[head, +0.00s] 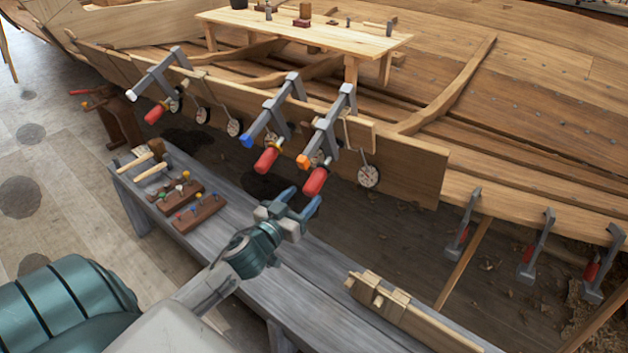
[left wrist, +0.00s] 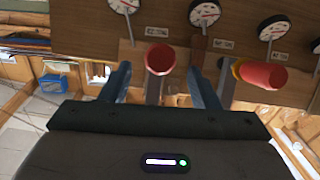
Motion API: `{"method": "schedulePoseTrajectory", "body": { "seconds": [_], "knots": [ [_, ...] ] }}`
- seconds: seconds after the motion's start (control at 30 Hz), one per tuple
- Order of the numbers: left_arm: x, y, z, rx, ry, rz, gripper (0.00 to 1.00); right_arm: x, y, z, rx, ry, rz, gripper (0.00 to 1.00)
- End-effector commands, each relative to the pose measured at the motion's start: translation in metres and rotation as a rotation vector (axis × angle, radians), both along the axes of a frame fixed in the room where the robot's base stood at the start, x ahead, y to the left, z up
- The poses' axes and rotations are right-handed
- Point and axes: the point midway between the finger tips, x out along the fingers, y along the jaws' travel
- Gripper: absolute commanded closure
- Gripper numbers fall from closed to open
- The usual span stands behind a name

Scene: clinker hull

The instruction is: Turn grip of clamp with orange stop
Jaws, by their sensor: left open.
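The clamp with the orange stop (head: 303,161) is the rightmost of the three clamps along the plank edge. Its red grip (head: 315,181) hangs at its lower end, tilted. My left gripper (head: 303,203) is open, just below and in front of this grip, with no contact visible. In the left wrist view a red grip (left wrist: 160,58) shows end-on between the open fingers of my left gripper (left wrist: 160,72). By its place it is the orange-stop clamp's grip. Another red grip with a yellow ring (left wrist: 262,75) lies right of the fingers. My right gripper is not in view.
The clamp with the blue stop (head: 247,141) stands close to the left, another clamp (head: 155,82) farther left. Round dial gauges (head: 368,176) hang along the plank. A grey bench (head: 240,220) below holds wooden blocks with pegs (head: 198,211) and a mallet (head: 150,160).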

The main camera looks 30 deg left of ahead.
Motion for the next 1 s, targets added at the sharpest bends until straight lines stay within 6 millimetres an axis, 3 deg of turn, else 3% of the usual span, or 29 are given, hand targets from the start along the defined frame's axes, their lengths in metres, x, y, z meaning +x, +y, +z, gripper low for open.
{"method": "schedulePoseTrajectory", "body": {
  "seconds": [0.3,0.53,0.87,1.0],
  "knots": [
    [0.036,0.0,0.003,-0.003,-0.001,0.001,0.44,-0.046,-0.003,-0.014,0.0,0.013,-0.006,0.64],
    [0.058,0.001,0.002,-0.002,0.0,0.0,0.44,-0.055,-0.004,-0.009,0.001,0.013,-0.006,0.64],
    [0.062,0.001,0.0,0.0,-0.001,-0.001,0.44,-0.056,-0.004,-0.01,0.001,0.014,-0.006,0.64],
    [0.061,0.001,0.0,0.0,0.0,-0.001,0.68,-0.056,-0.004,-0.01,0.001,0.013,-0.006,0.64]
  ]
}}
